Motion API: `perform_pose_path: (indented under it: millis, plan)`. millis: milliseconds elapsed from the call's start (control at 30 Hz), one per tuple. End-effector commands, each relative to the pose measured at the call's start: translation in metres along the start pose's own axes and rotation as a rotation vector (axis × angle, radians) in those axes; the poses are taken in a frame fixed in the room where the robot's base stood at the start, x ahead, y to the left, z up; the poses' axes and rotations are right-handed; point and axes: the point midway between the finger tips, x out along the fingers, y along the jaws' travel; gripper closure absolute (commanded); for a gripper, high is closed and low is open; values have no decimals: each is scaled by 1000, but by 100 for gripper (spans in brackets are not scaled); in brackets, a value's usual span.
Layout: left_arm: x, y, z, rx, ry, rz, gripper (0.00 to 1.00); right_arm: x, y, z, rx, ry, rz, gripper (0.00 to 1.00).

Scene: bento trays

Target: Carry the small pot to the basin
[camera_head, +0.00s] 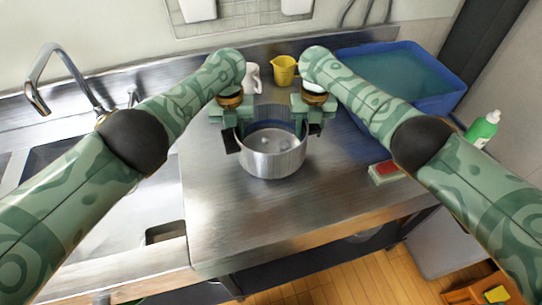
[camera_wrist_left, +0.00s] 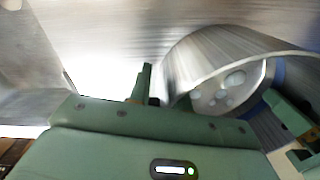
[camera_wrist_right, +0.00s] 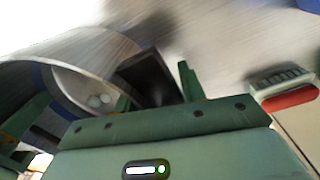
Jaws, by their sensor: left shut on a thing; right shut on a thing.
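The small pot (camera_head: 272,162) is a round steel pot above the steel counter, in front of me. I cannot tell whether it touches the counter. Pale round spots show inside it. My left gripper (camera_head: 231,136) is shut on the pot's left handle, and my right gripper (camera_head: 316,125) is shut on its right handle. The pot's wall also shows in the left wrist view (camera_wrist_left: 205,55) and the right wrist view (camera_wrist_right: 75,48). A black handle (camera_wrist_right: 152,78) shows in the right wrist view. The blue basin (camera_head: 458,92) stands at the back right, partly behind my right arm, with bluish water in it.
A yellow jug (camera_head: 284,72) and a white mug (camera_head: 252,80) stand behind the pot. A red-topped sponge or brush (camera_head: 385,172) lies right of it. A green bottle (camera_head: 483,130) stands at the far right. A sink with a tap (camera_head: 40,92) is left. The front counter is clear.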

Motion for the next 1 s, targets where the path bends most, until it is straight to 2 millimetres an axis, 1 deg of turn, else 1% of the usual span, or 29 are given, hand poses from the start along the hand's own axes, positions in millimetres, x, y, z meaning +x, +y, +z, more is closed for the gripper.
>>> perform_pose_path:
  millis: [33,67,100,133,467,567,633,767,900,1000]
  plan:
    - [13,15,2,-15,9,28,100,12,-14,2,15,8,-25,87]
    - [9,15,1,-15,8,28,72,8,-14,1,15,6,-26,51]
    - [7,15,1,-16,7,28,61,6,-14,1,14,5,-25,40]
    - [6,15,1,-15,7,27,59,5,-14,1,14,5,-24,38]
    - [4,10,1,-10,3,16,59,4,-9,1,9,2,-15,38]
    - [1,8,2,-9,4,12,59,4,-8,1,8,2,-13,38]
    - [-5,7,1,-7,5,10,59,4,-8,1,8,2,-12,38]
    - [-24,8,2,-6,0,12,59,4,-7,1,7,2,-11,38]
    - [-61,8,3,-8,-2,15,59,4,-7,1,7,2,-11,38]
    - [-83,8,3,-10,1,16,59,4,-7,1,7,2,-10,38]
